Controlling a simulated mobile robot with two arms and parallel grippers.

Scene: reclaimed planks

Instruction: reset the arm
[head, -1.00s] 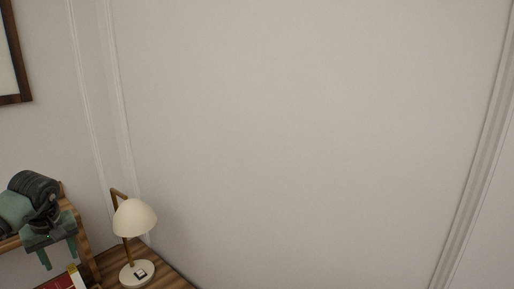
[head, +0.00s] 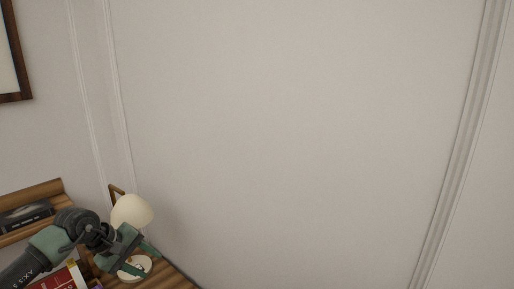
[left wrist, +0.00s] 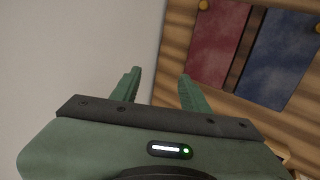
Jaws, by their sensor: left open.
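My left gripper (head: 146,259) is in the lower left of the head view, with my left arm coming in from the left edge. Its green fingers are spread and point to the right, in front of the base of the lamp in the picture. In the left wrist view the two fingers (left wrist: 160,76) stand apart with nothing between them. My right gripper is in neither view.
A lamp (head: 130,211) with a cream shade stands on a wooden top (head: 170,277). Red books (head: 62,279) and a wooden shelf (head: 40,191) are at left. The left wrist view shows red (left wrist: 217,45) and blue (left wrist: 276,58) panels on wood.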

